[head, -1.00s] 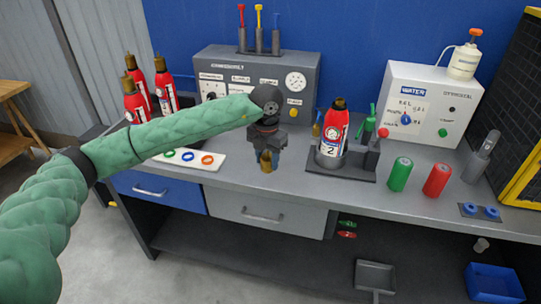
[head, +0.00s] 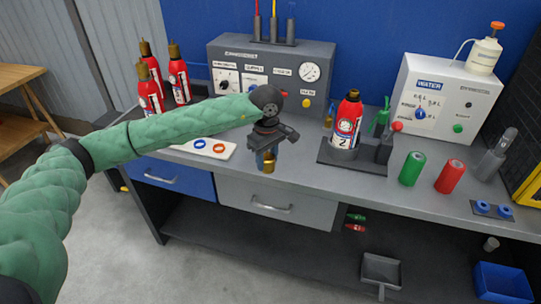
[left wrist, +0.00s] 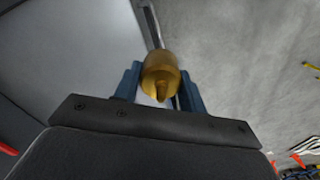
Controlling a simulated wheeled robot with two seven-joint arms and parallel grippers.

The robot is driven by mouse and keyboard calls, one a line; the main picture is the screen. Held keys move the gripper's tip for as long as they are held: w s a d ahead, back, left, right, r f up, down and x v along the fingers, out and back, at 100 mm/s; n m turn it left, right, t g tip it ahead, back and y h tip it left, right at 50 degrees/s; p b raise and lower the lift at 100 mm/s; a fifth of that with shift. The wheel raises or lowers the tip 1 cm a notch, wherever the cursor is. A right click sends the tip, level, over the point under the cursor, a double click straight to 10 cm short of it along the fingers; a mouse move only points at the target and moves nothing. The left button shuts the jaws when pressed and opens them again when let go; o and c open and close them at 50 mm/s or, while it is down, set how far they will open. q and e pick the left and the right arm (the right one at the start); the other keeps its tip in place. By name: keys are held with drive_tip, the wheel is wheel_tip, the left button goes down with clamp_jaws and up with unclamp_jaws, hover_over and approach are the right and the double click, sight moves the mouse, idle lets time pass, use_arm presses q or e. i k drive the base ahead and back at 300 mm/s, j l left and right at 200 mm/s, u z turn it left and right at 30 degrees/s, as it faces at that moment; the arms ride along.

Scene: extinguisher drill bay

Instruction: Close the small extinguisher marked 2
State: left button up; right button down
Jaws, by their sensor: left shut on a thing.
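The small extinguisher marked 2 (head: 344,138) is red with a white label and stands upright in a dark stand (head: 328,154) on the bench. Its top is dark and brass-coloured; I cannot tell its details. My left gripper (head: 267,160) is shut on a brass-coloured cap (head: 268,168), above the bench's front edge, to the left of and apart from the extinguisher. In the left wrist view the cap (left wrist: 160,78) sits between the two blue fingers, with a narrow tip towards the camera. My right gripper is not in view.
Several red extinguishers (head: 179,75) stand at the back left. A ring tray (head: 227,153) is partly behind my left arm. Green (head: 412,169) and red (head: 450,177) cylinders stand right of the stand. A grey gauge panel (head: 300,95) and a white water box (head: 440,90) stand behind.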

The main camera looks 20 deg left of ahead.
sight(349, 117)
drive_tip(key=j+z, duration=0.15)
drive_tip(key=j, duration=0.25)
drive_tip(key=k+j+z, duration=0.2)
drive_tip(key=j, duration=0.15)
drive_tip(key=j+z, duration=0.15)
drive_tip(key=j, duration=0.25)
drive_tip(key=k+j+z, duration=0.15)
drive_tip(key=j, duration=0.2)
